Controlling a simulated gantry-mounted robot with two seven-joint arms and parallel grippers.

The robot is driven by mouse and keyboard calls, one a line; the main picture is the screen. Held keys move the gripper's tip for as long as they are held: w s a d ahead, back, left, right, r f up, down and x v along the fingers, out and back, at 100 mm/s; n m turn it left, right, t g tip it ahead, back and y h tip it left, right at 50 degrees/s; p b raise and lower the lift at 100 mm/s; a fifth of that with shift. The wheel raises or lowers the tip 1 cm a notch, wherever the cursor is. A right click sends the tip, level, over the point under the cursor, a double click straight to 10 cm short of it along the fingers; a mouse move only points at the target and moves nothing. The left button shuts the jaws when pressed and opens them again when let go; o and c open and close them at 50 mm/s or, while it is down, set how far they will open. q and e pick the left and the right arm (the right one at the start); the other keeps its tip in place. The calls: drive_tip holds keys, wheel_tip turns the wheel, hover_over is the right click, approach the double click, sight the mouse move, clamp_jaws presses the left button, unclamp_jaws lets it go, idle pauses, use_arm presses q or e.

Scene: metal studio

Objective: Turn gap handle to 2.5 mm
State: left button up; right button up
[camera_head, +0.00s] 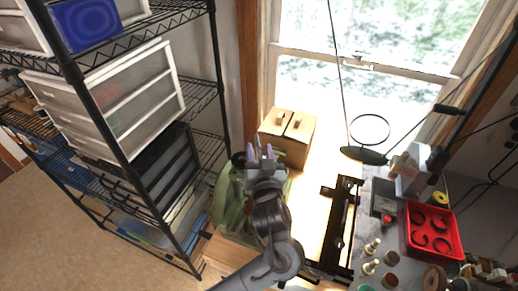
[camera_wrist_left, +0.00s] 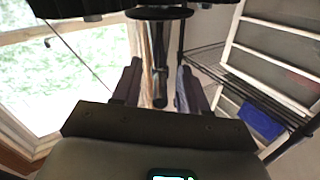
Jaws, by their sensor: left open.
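A green machine (camera_head: 228,208) stands at the middle of the head view, partly hidden behind my left arm. A round black knob (camera_head: 238,159) shows at its top, just left of my left gripper (camera_head: 261,152). The gripper is open, its fingers pointing toward the window side. In the left wrist view, the open gripper (camera_wrist_left: 158,72) has a dark upright rod with a rounded end (camera_wrist_left: 159,88) showing between its fingers; I cannot tell whether it is the gap handle or whether the fingers touch it. No gap scale is readable. My right gripper is out of view.
A wooden box (camera_head: 287,134) stands behind the gripper, by the window. A wire shelf with drawers (camera_head: 115,95) stands on the left. On the right, a grey bench holds a red tray (camera_head: 433,231) and several small tools. A black metal frame (camera_head: 340,225) stands between.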

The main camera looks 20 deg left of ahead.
use_arm(q)
drive_tip(key=shift+w+a, duration=0.25)
drive_tip(key=shift+w, duration=0.2)
clamp_jaws()
